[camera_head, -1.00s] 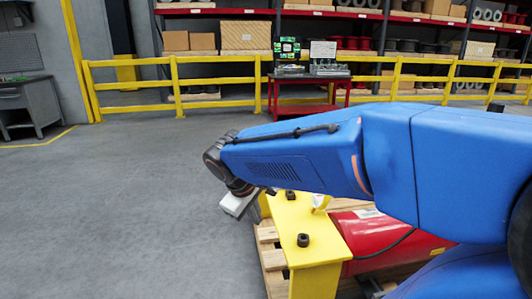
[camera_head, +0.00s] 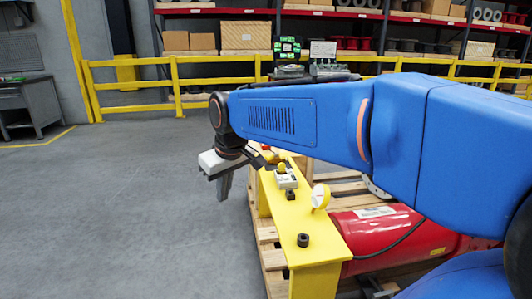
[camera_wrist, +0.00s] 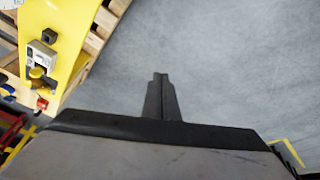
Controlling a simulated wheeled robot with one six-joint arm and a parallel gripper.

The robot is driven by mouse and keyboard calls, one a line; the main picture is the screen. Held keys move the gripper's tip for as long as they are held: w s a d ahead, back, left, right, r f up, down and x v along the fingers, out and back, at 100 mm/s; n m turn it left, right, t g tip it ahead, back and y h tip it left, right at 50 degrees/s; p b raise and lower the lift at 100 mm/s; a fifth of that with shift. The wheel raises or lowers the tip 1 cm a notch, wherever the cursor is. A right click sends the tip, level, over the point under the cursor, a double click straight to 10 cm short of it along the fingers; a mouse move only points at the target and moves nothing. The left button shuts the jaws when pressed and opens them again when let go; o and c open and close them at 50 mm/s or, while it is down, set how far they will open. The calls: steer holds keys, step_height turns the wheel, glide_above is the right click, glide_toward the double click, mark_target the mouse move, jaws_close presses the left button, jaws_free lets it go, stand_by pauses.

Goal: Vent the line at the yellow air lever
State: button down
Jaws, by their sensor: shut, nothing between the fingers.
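A yellow beam (camera_head: 300,227) carries a small light-grey block (camera_head: 286,182) with a yellow knob-like part (camera_head: 282,168) on top, which may be the air lever. In the wrist view the yellow part (camera_wrist: 37,73) and its block (camera_wrist: 41,54) sit at the left edge. My gripper (camera_head: 223,195) hangs left of the beam, over open floor, with its fingers pointing down. It is shut and empty, and apart from the yellow part. In the wrist view my closed fingers (camera_wrist: 160,78) show against the floor. The arm partly covers the area behind the block.
A small red part (camera_wrist: 42,103) is near the block. The floor at left is clear.

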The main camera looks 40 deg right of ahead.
steer(key=w+d+r, duration=0.3)
steer(key=w+d, duration=0.6)
steer(key=w, duration=0.4)
steer(key=w+d+r, duration=0.3)
steer(key=w+d, duration=0.7)
steer(key=w, duration=0.3)
steer(key=n+y, duration=0.1)
steer(key=n, duration=0.1)
glide_above(272, 157)
steer(key=w+a, duration=0.2)
steer(key=w, duration=0.1)
step_height(272, 157, down, 12)
steer(key=r, duration=0.1)
steer(key=shift+d+f, duration=0.15)
steer(key=shift+f, duration=5.2)
